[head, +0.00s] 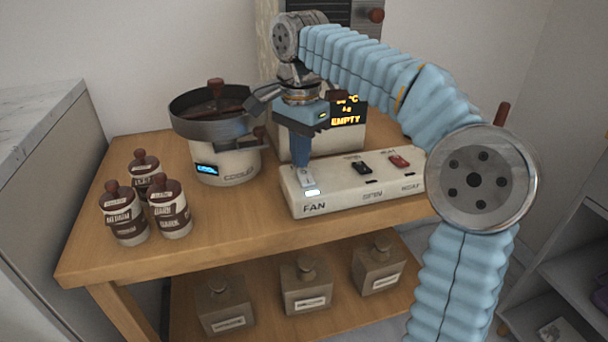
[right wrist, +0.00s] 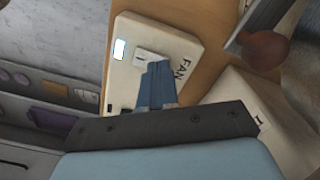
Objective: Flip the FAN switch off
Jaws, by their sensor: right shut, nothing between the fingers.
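The white switch box (head: 340,196) stands at the front right of the wooden table, with FAN, SPIN and HEAT labels. The white FAN switch (head: 306,180) is at its left end, with a lit pale-blue indicator (head: 313,192) in front of it. My right gripper (head: 301,164) points down with its blue fingertips shut and empty, right at the FAN switch. In the right wrist view the fingertips (right wrist: 157,70) reach the edge of the FAN switch (right wrist: 146,56); I cannot tell whether they touch. The lit indicator also shows there (right wrist: 120,49). My left gripper is not in view.
The black SPIN switch (head: 362,168) and red HEAT switch (head: 398,160) sit to the right on the box. A round cooling pan machine (head: 225,164) stands to the left, with several lidded jars (head: 125,222) beyond it. A machine with an EMPTY display (head: 346,119) stands behind.

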